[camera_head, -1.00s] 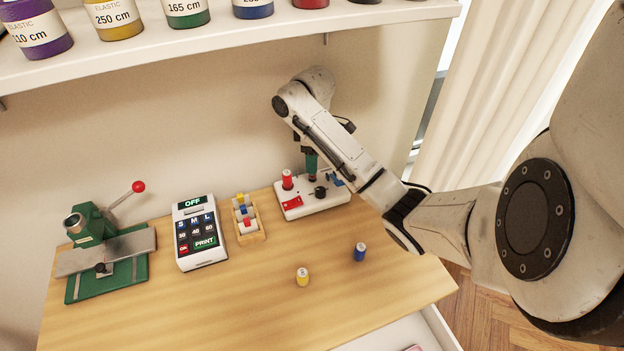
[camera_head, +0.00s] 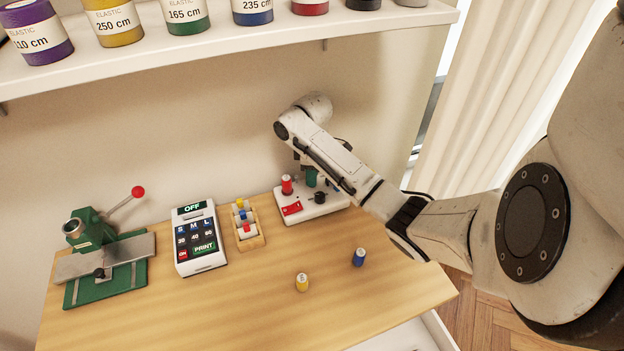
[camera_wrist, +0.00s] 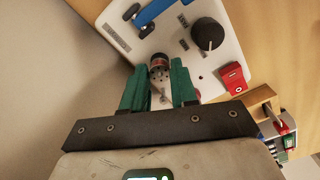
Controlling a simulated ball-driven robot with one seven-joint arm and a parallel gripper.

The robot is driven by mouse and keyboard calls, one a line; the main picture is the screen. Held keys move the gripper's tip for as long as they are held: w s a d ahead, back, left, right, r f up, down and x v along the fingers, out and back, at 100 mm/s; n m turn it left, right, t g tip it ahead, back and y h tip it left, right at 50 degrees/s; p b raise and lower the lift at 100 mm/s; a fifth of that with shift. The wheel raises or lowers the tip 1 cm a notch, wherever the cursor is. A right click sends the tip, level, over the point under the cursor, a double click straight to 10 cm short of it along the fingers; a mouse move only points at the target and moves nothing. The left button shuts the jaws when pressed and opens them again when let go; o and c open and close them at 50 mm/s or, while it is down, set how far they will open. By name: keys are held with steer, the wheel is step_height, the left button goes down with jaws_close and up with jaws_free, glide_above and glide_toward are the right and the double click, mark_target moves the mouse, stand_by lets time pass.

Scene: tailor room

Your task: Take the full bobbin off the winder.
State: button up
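The bobbin winder (camera_head: 328,206) is a white box at the back right of the table. It carries a red spool (camera_head: 287,185), a black knob (camera_head: 320,197) and a red switch (camera_head: 291,209). My gripper (camera_head: 311,180) is low over the back of the winder, right of the red spool. My fingers hide this bobbin in the head view.
A yellow bobbin (camera_head: 302,282) and a blue bobbin (camera_head: 359,257) stand on the table in front. A wooden rack (camera_head: 251,240), a label printer (camera_head: 200,262) and a green press (camera_head: 105,277) stand left. The shelf (camera_head: 230,35) is above. The front table is mostly clear.

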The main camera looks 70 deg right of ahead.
jaws_close()
steer(key=shift+r, duration=0.15)
